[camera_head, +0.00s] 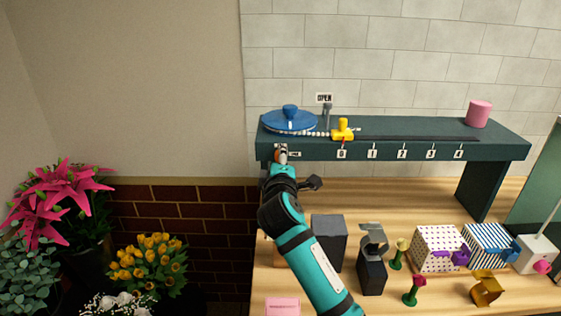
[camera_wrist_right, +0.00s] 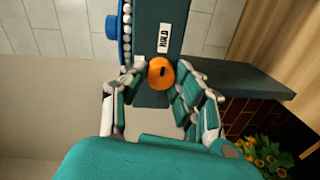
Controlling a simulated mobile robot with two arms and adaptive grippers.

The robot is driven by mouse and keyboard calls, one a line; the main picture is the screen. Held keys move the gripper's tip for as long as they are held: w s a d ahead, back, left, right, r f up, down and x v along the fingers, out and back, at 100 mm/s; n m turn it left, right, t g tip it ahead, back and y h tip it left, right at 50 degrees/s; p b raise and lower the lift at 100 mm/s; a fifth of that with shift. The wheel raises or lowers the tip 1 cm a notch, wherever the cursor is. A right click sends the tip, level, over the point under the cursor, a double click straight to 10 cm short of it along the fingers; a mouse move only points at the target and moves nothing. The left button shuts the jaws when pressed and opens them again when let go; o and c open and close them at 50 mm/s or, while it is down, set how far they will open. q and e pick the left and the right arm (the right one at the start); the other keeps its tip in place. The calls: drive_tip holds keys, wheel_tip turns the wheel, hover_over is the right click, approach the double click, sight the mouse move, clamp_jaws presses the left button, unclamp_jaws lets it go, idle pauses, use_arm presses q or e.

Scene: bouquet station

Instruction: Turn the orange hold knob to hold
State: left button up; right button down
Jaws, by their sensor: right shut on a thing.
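The orange knob (camera_wrist_right: 160,74) sits on the face of a dark green shelf (camera_wrist_right: 152,18), beside a white label reading HOLD (camera_wrist_right: 165,38). A short dark mark shows on the knob; I cannot tell which setting it points to. My right gripper (camera_wrist_right: 157,68) has its fingers on both sides of the knob and is shut on it. In the head view my right gripper (camera_head: 281,160) reaches the left end of the shelf front and hides most of the knob. My left gripper is not in view.
On the shelf (camera_head: 390,150) are a blue round lid (camera_head: 289,122), a yellow slider (camera_head: 342,130) by mark 0, and a pink cylinder (camera_head: 478,113). Dark boxes (camera_head: 329,240) and patterned boxes (camera_head: 437,247) stand on the wooden table below.

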drive_tip(key=shift+f, duration=0.2)
drive_tip(key=c, duration=1)
unclamp_jaws()
drive_tip(key=shift+r, duration=0.1)
drive_tip(key=s, duration=1.2)
drive_tip(key=shift+r, duration=0.4)
drive_tip(key=shift+f, duration=0.1)
